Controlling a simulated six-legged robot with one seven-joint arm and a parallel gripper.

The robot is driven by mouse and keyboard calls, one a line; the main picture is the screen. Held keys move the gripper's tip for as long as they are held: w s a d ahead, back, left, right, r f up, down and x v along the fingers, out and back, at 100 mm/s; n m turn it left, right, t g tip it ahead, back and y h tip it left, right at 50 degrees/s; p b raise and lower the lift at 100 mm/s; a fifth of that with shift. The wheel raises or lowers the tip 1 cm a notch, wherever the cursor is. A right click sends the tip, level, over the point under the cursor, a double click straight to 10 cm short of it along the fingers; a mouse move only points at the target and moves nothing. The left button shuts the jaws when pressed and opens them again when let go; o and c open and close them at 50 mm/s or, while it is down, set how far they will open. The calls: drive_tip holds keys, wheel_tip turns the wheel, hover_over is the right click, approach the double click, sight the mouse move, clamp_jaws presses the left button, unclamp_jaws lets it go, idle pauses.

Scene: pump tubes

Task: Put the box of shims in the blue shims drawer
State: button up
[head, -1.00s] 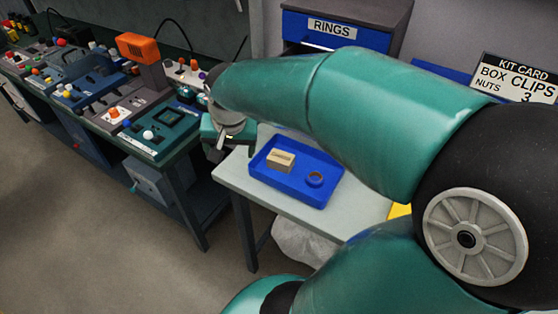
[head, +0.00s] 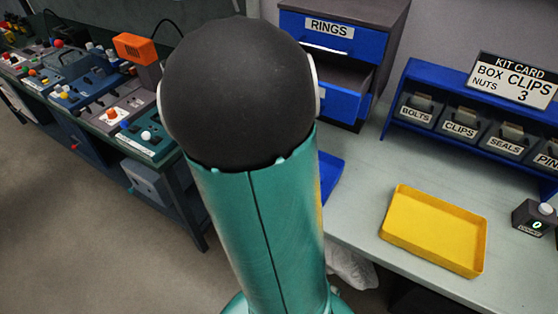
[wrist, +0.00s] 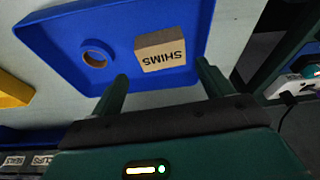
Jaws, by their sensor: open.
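The box of shims (wrist: 165,52), a small tan block marked SHIMS, lies in the blue tray (wrist: 62,28) in the wrist view. My gripper (wrist: 162,72) is open, its two fingers pointing toward the box, one toward each side. It holds nothing. In the head view my arm hides the box and my gripper; only an edge of the blue tray (head: 330,177) shows. A blue drawer (head: 338,98) stands pulled out below the RINGS drawer (head: 330,30). I see no shims label on it; my arm covers part of it.
A brown ring (wrist: 96,57) lies in the tray beside the box. A yellow tray (head: 433,230) sits on the bench to the right. A blue rack (head: 440,75) of labelled bins and a kit card (head: 515,80) stand behind it. Clear benchtop lies between.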

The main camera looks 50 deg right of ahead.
drive_tip(key=shift+x, duration=3.65)
drive_tip(key=shift+w+a, duration=0.15)
drive_tip(key=shift+c, duration=0.2)
drive_tip(key=c, duration=0.8)
drive_tip(key=shift+r, duration=0.1)
